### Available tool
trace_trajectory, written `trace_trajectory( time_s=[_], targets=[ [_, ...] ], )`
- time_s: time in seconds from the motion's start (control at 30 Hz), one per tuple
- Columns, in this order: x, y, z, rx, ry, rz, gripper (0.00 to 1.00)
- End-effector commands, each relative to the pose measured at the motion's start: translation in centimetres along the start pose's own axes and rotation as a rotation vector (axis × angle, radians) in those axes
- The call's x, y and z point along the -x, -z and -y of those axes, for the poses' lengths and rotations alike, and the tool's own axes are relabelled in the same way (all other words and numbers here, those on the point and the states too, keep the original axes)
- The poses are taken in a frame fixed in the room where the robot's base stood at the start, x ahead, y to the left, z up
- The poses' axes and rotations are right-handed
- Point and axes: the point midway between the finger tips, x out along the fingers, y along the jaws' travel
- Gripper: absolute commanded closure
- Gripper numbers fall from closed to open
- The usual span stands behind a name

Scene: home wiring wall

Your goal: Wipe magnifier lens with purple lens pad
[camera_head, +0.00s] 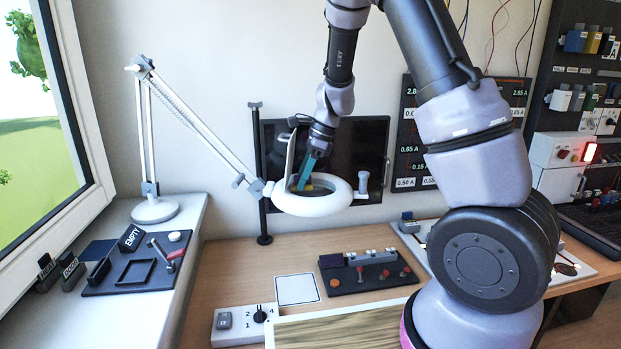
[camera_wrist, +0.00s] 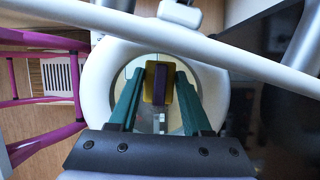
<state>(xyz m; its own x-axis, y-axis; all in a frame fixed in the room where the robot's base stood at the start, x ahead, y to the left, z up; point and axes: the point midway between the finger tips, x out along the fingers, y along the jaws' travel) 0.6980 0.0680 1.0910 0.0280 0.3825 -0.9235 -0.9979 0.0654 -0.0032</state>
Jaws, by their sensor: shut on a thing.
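The magnifier (camera_head: 312,211) is a white ring on a jointed white arm, held above the desk near the wall. In the wrist view its white ring (camera_wrist: 97,85) surrounds the glassy lens (camera_wrist: 137,70). My gripper (camera_head: 303,186) reaches down into the ring opening from above. In the wrist view my gripper (camera_wrist: 159,98) has green fingers shut on the purple lens pad (camera_wrist: 159,84), which has a yellow part (camera_wrist: 149,82) beside it. The pad lies over the lens in this view. Whether it touches the glass cannot be told.
A raised magnifier cover (camera_head: 290,153) stands at the ring's back left. A black post (camera_head: 259,170) and dark wall panel (camera_head: 375,150) are close behind. A tool tray (camera_head: 135,278), switch box (camera_head: 240,322) and button panel (camera_head: 366,272) lie below. A white-framed square (camera_head: 297,289) is bare.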

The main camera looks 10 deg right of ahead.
Motion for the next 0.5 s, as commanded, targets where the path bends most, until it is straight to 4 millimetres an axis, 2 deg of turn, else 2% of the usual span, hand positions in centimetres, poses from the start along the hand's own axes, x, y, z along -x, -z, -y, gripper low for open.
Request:
trace_trajectory(
  time_s=[0.23, 0.5],
  targets=[
    [-0.2, -0.8, 0.1, 0.001, -0.002, -0.001, 0.96],
    [0.2, 0.6, -0.1, -0.001, -0.001, -0.001, 0.96]
  ],
)
